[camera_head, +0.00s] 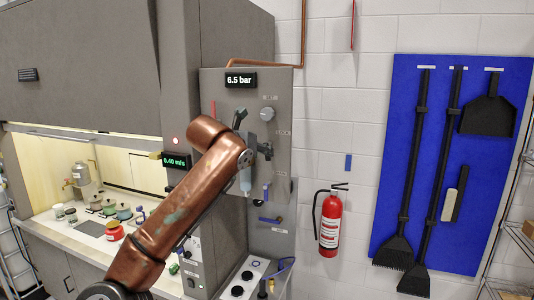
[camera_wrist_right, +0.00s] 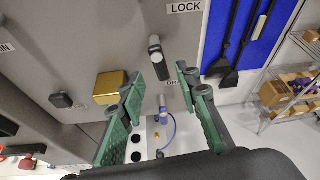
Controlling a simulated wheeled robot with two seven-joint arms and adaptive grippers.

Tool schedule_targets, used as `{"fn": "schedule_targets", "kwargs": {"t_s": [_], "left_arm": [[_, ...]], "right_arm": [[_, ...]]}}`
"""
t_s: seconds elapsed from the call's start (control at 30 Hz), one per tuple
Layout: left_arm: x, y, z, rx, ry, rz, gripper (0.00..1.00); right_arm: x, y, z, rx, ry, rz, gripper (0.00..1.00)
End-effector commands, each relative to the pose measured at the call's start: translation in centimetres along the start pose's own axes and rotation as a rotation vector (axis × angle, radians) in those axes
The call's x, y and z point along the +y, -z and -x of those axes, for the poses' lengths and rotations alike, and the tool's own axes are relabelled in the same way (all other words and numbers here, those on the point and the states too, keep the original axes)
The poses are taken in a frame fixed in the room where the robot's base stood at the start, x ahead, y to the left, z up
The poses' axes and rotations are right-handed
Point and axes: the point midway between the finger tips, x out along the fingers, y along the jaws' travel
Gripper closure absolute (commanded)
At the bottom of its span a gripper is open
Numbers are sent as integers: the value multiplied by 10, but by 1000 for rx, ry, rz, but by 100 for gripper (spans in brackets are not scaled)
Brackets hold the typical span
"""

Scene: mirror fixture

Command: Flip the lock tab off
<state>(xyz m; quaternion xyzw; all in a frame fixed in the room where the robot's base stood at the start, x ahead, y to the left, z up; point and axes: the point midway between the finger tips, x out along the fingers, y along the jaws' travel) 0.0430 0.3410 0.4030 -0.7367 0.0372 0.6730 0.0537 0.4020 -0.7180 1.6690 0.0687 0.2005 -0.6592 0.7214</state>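The lock tab (camera_wrist_right: 157,58) is a short dark lever with a grey round end, on the grey panel just below the LOCK label (camera_wrist_right: 185,7) in the right wrist view. My right gripper (camera_wrist_right: 159,78) is open, with its green fingers spread to either side. The tab stands between and slightly beyond the fingertips, with gaps on both sides and no visible contact. In the head view my copper right arm reaches up to the grey panel (camera_head: 222,88), and I cannot make out its fingers clearly. My left gripper is not in view.
A brass box (camera_wrist_right: 110,87) sits left of the fingers on the panel. A small valve with a blue hose (camera_wrist_right: 172,135) lies below. A fire extinguisher (camera_head: 329,222) and a blue tool board (camera_head: 440,130) are on the wall to the right.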

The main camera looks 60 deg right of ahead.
Motion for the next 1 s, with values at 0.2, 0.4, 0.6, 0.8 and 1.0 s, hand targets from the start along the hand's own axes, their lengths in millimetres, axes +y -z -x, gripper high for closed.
{"fn": "schedule_targets", "kwargs": {"t_s": [0.2,0.4,0.6,0.8,1.0], "left_arm": [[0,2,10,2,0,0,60],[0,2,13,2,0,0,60],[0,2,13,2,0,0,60],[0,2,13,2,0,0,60],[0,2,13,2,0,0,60]], "right_arm": [[-1,-2,-34,0,3,1,70],[-1,-2,-50,-2,3,1,70],[0,-1,-52,-3,3,2,70],[0,-1,-52,-3,3,2,77],[0,-1,-51,-3,3,2,91]]}}
